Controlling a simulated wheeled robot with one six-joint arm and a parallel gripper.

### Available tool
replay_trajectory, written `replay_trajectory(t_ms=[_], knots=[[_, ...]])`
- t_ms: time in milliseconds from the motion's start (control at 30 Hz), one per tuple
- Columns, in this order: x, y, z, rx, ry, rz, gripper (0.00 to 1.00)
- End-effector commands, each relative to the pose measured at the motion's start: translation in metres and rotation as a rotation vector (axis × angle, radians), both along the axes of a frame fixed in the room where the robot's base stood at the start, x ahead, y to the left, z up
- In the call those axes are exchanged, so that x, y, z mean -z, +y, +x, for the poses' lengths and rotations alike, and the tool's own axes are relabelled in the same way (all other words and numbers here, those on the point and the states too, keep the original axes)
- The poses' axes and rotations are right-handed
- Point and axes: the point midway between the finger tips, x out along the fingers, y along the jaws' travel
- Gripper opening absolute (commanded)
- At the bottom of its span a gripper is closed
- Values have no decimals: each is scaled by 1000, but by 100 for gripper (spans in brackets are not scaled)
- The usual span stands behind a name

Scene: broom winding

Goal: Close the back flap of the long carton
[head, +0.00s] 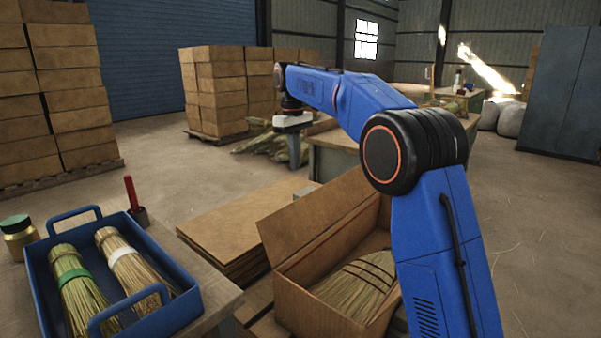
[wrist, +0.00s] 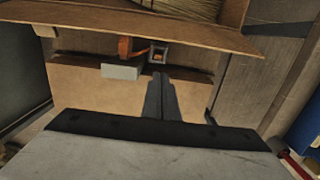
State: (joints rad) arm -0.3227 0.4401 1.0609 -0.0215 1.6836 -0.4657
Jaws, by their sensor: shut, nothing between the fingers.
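The long carton (head: 308,309) stands open in the head view with a straw broom (head: 357,285) lying inside. Its back flap (head: 315,213) stands up along the far long side, leaning outward. In the wrist view the flap (wrist: 130,27) crosses the top as a brown strip, with some bristles (wrist: 200,8) beyond it. My gripper (wrist: 160,80) is shut and empty, beyond the carton on the flap's outer side; I see no contact with it. My arm hides the carton's right part in the head view.
Flat cardboard sheets (head: 230,225) lie left of the carton. A blue tray (head: 188,290) with two brooms stands on the table at left, near a red-handled tool (head: 132,197). Stacked boxes (head: 215,90) stand behind. A small grey block (wrist: 120,72) shows below the flap.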

Motion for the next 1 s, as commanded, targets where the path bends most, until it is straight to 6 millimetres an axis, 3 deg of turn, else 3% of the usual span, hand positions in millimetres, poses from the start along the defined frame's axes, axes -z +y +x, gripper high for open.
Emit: replay_trajectory(t_ms=[567, 1000], knots=[[94, -4, -4, 1, 2, -1, 0], [79, -29, -29, 1, -1, 0, 0]])
